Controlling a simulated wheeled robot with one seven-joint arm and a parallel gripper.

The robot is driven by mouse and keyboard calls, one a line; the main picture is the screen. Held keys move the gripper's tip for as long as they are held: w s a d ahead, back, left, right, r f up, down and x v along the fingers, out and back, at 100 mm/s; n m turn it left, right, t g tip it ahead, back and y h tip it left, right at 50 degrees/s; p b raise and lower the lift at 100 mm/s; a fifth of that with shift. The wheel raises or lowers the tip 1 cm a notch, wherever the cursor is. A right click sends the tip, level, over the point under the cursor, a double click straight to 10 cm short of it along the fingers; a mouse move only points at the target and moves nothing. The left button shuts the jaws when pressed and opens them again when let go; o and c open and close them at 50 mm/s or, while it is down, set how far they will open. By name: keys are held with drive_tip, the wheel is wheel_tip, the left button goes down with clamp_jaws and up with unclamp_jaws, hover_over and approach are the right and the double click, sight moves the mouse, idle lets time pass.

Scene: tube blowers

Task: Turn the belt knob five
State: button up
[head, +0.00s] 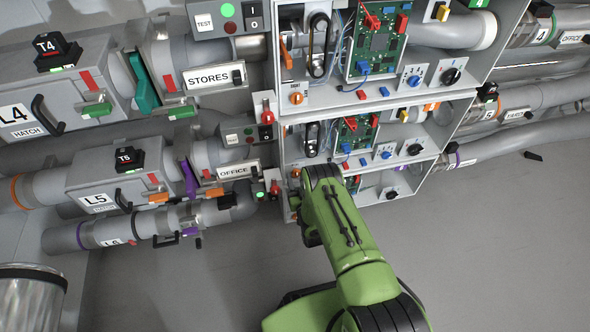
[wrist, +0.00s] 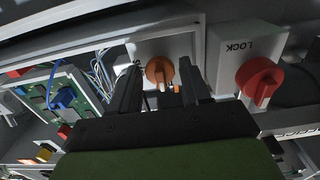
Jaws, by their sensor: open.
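In the wrist view an orange knob (wrist: 160,72) sits on a pale block with a partly hidden label beginning with S. My gripper (wrist: 161,80) is open, with one black finger on each side of this knob. I cannot tell whether either finger touches it. In the head view my gripper (head: 312,182) is at the left end of the lower cabinet compartments, and its fingertips are hard to make out. An orange knob (head: 295,172) shows just above and left of it. A black belt loop (head: 312,138) is in the middle compartment.
A red knob marked LOCK (wrist: 258,80) is close to the right finger. A circuit board (wrist: 50,95) and wires lie to the left. Cabinet walls and shelves (head: 375,103) surround the gripper closely. The grey floor (head: 480,240) is mostly clear.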

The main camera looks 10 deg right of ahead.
drive_tip(key=c, duration=0.8)
drive_tip(key=shift+o, duration=0.2)
drive_tip(key=shift+m, duration=0.3)
drive_tip(key=m+p, duration=0.1)
drive_tip(key=m, duration=1.1)
drive_tip(key=shift+s+r+m+p, duration=0.1)
drive_tip(key=shift+m+p, duration=0.2)
drive_tip(key=shift+m, duration=0.1)
drive_tip(key=shift+m+p, duration=0.65)
drive_tip(key=shift+m, duration=1.65)
